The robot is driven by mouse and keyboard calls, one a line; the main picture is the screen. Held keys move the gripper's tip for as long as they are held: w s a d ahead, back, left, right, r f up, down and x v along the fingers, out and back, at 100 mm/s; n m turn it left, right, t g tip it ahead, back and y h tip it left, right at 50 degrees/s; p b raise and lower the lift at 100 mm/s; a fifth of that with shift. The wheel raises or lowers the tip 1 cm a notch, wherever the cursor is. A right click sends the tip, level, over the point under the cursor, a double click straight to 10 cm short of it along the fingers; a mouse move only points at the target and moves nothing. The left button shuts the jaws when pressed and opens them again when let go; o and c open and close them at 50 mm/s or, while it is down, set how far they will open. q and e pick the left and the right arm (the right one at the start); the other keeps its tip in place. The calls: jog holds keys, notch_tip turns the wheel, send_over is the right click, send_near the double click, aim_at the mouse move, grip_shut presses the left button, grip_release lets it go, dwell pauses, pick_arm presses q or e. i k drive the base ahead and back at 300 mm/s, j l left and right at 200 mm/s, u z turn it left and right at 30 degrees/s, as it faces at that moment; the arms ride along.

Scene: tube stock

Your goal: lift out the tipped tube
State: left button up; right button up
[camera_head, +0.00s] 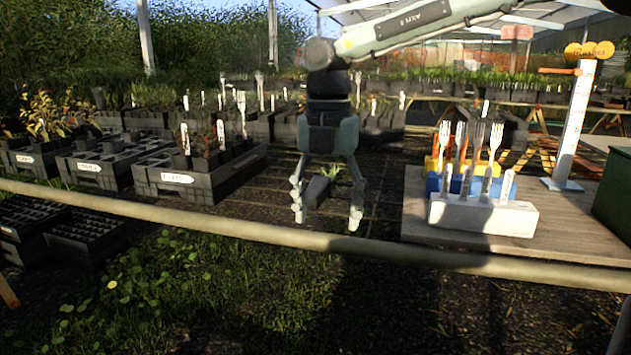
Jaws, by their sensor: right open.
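A dark grey tube (317,191) shows between the fingers of my right gripper, tilted, with a small green plant (333,172) sticking out at its upper right. My right gripper (327,219) hangs pointing down with its two fingers spread open, one on each side of the tube in the picture. The fingertips show lower in the picture than the tube; I cannot tell whether they touch it. My left gripper is not in view.
A pale rail (200,222) crosses the foreground. Black crates (200,186) with tubes and white labels stand at the left. A wooden table (415,215) at the right holds a white block (483,215) of forks and labels. Dark ground lies between.

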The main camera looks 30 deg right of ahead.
aim_at(318, 189)
jog(key=i+l, duration=0.8)
jog(key=i, duration=0.1)
